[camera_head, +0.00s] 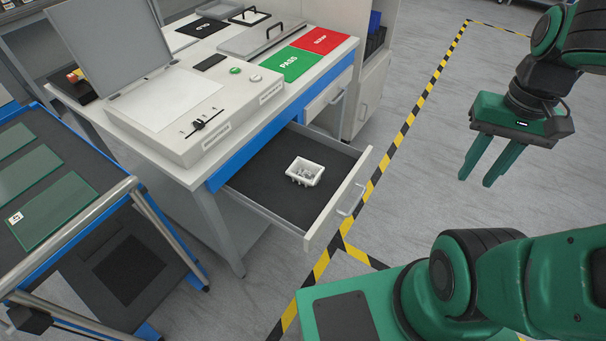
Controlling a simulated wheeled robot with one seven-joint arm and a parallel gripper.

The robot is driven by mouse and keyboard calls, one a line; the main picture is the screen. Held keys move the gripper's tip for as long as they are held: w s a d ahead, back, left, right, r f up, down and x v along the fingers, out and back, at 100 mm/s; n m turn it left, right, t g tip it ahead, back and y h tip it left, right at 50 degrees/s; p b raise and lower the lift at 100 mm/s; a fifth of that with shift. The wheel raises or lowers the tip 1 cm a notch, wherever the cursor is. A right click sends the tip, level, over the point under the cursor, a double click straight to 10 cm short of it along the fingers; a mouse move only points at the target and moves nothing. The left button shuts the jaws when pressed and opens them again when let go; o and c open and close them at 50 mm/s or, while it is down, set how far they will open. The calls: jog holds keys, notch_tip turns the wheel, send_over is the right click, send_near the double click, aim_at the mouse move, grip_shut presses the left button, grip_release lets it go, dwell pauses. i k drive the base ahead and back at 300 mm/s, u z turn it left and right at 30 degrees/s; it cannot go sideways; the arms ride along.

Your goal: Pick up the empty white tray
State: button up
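A small white tray (295,174) sits in the open drawer (262,192) of the workbench, on the drawer's dark floor. Small light-grey shapes show inside the tray; I cannot tell whether they are loose parts or part of the tray itself. My gripper (476,181) hangs in the air at the right, over the grey floor, well apart from the tray and drawer. Its two green fingers point down with a gap between them, and nothing is held.
The workbench top carries a light-box device (195,110) with a raised lid, a green PASS mat (289,64) and a red mat (320,40). A cart with green panels (55,210) stands at left. Striped tape (408,122) marks open floor between drawer and gripper.

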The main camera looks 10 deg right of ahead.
aim_at(305, 172)
jog(key=u, duration=1.35)
jog(key=k, duration=1.25)
jog(key=z, duration=1.55)
jog(key=i, duration=1)
jog(key=u, duration=0.05)
